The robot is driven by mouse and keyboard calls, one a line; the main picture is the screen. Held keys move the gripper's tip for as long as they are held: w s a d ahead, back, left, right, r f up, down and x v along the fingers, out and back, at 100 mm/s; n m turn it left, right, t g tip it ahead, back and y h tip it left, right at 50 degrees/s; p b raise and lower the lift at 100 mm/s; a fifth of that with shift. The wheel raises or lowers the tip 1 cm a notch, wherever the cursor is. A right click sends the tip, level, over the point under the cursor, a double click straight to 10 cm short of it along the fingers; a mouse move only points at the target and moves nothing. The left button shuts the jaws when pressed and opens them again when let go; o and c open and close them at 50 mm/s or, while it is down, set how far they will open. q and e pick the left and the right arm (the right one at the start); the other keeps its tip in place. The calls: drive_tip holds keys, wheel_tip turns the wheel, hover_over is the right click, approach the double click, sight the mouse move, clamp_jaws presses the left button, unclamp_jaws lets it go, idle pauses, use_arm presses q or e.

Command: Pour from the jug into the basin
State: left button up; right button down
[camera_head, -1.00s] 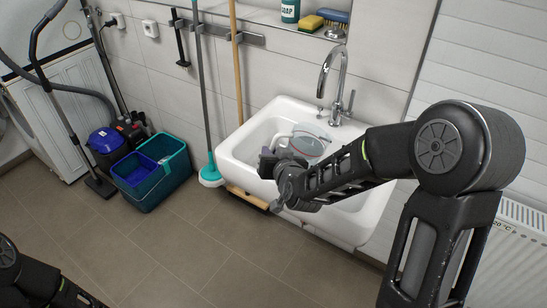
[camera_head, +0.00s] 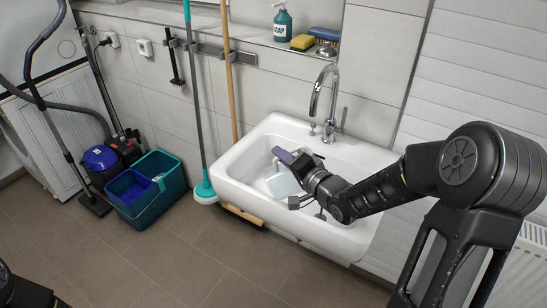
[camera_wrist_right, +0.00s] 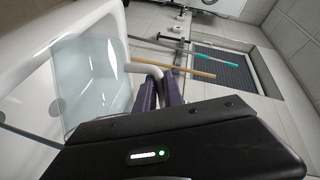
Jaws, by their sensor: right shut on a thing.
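The clear jug (camera_head: 283,184) is over the bowl of the white basin (camera_head: 232,186), turned over to one side with its pale see-through wall facing my head camera. In the right wrist view the jug (camera_wrist_right: 92,85) fills the left, and its pale handle (camera_wrist_right: 143,69) runs to the fingers. My right gripper (camera_head: 284,157) is shut on the jug's handle; its purple fingers (camera_wrist_right: 160,88) show in the wrist view. I cannot tell whether liquid is in the jug or leaving it. My left gripper is out of view; only part of my left arm shows at lower left.
A chrome tap (camera_head: 318,98) rises behind the basin. A soap bottle (camera_head: 282,22) and sponge (camera_head: 302,42) stand on the ledge above. A teal mop (camera_head: 204,188), broom handle (camera_head: 229,90) and teal bucket (camera_head: 160,195) are on the left. The floor in front is clear.

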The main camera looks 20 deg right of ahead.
sight(304, 149)
drive_tip(key=shift+s+d+f+m, duration=0.15)
drive_tip(key=shift+d+m, duration=0.35)
drive_tip(key=shift+d, duration=0.3)
drive_tip(key=shift+s+d+r+m+t+y+p, duration=0.15)
drive_tip(key=shift+d+r+m+t, duration=0.15)
drive_tip(key=shift+d+m, duration=0.25)
drive_tip(key=shift+s+d+r+m+t+y+p, duration=0.1)
drive_tip(key=shift+d+r+m+t+y+p, duration=0.1)
drive_tip(key=shift+d+r+m, duration=0.4)
drive_tip(key=shift+s+d+r+m+t+y+p, duration=0.15)
drive_tip(key=shift+d+m+t, duration=0.1)
drive_tip(key=shift+d, duration=0.55)
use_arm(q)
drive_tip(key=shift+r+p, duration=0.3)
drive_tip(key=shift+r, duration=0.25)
use_arm(e)
drive_tip(key=shift+s+d+r+m+t, duration=0.15)
drive_tip(key=shift+d+r+m+t, duration=0.1)
drive_tip(key=shift+d+m, duration=0.45)
drive_tip(key=shift+s+d+r+m+t, duration=0.15)
drive_tip(key=shift+d+m, duration=0.25)
drive_tip(key=shift+d, duration=0.6)
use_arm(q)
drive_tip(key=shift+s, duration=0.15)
